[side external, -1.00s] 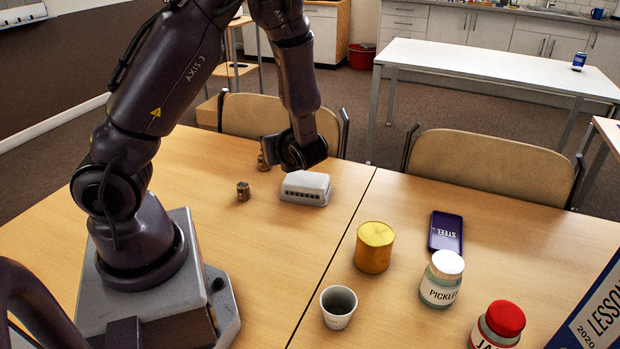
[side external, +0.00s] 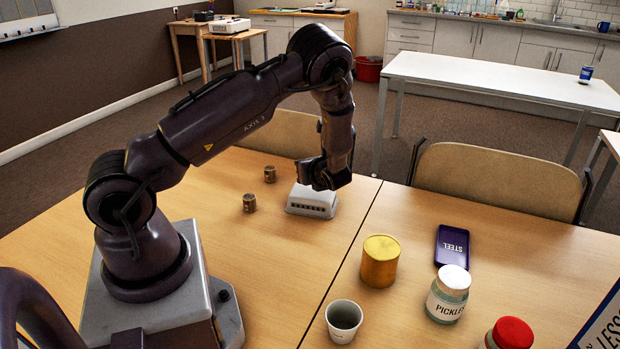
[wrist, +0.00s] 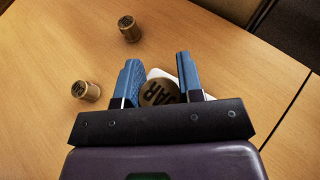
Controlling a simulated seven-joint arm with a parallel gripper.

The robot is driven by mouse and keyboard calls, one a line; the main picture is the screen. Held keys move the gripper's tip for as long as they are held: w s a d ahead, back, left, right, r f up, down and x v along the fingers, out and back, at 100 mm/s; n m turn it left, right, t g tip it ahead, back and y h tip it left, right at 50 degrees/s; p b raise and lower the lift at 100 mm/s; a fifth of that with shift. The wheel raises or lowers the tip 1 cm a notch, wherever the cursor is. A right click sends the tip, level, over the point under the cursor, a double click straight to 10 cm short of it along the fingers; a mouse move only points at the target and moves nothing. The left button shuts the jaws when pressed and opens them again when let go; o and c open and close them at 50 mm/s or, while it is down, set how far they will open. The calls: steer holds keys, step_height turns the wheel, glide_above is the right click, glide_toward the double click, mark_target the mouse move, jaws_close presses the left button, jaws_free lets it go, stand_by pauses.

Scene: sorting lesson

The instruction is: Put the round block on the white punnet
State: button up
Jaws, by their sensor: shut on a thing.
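The white punnet (side external: 312,206), a pale box with a row of dark slots along its front, stands on the table at the far side. My gripper (side external: 318,182) is right over it and covers part of its top. In the wrist view my gripper (wrist: 158,72) has its two blue fingers on either side of a brown round block (wrist: 158,92) with dark letters on its top. A white edge of the punnet (wrist: 160,73) shows behind the block. The block is hidden in the side view. I cannot tell whether it touches the punnet.
A yellow tin (side external: 379,262), white cup (side external: 343,322), pickles jar (side external: 447,295), red-lidded jar (side external: 510,336) and dark phone-like slab (side external: 452,246) are to the right. Chairs stand behind the table.

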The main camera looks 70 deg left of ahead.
mark_target(310, 187)
steer(key=shift+w+a+f, duration=0.15)
steer(key=shift+f, duration=1.65)
steer(key=shift+f, duration=0.15)
steer(key=o, duration=0.9)
